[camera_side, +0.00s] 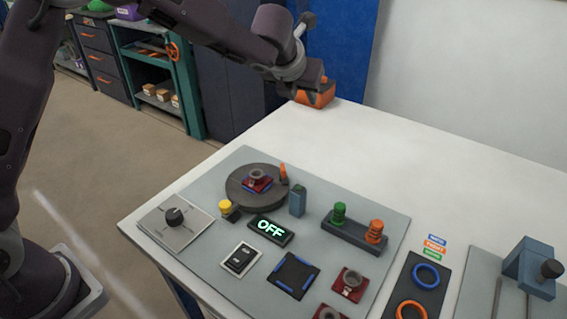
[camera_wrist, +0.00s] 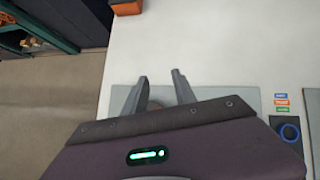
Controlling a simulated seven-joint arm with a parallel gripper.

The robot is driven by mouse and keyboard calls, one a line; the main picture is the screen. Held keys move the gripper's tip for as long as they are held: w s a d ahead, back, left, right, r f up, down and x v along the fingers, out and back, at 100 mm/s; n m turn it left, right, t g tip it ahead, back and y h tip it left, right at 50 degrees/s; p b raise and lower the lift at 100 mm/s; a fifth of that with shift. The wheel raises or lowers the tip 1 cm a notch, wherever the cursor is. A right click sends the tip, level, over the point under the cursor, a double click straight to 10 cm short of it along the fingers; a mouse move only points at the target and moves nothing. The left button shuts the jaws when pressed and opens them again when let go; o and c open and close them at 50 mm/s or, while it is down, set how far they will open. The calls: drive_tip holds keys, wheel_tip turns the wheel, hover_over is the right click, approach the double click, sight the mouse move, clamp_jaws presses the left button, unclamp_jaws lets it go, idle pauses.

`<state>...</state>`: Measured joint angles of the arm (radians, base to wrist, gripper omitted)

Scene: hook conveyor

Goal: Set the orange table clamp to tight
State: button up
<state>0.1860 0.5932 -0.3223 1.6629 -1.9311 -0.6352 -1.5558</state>
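The orange table clamp (camera_side: 315,97) sits at the far edge of the white table in the side view, partly behind my arm. In the side view my fingers cannot be made out.
A ring board (camera_side: 432,293) and a blue vise (camera_side: 532,262) stand right. The table between panel and clamp is clear.

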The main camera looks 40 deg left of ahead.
sight(283, 167)
drive_tip(key=s+f+n+g, duration=0.1)
drive_tip(key=f+n, duration=0.1)
drive_tip(key=f, duration=0.4)
drive_tip(key=s+a+f+n+g, duration=0.1)
drive_tip(key=f+n+g, duration=0.1)
drive_tip(key=f, duration=0.4)
drive_tip(key=s+a+f+n+g+y, duration=0.1)
drive_tip(key=f+n+g, duration=0.1)
drive_tip(key=f, duration=0.4)
drive_tip(key=shift+s+a, duration=0.1)
drive_tip(key=shift+s, duration=0.2)
drive_tip(key=shift+w+a+f, duration=0.1)
drive_tip(key=shift+w+f, duration=0.05)
drive_tip(key=shift+f, duration=0.25)
clamp_jaws()
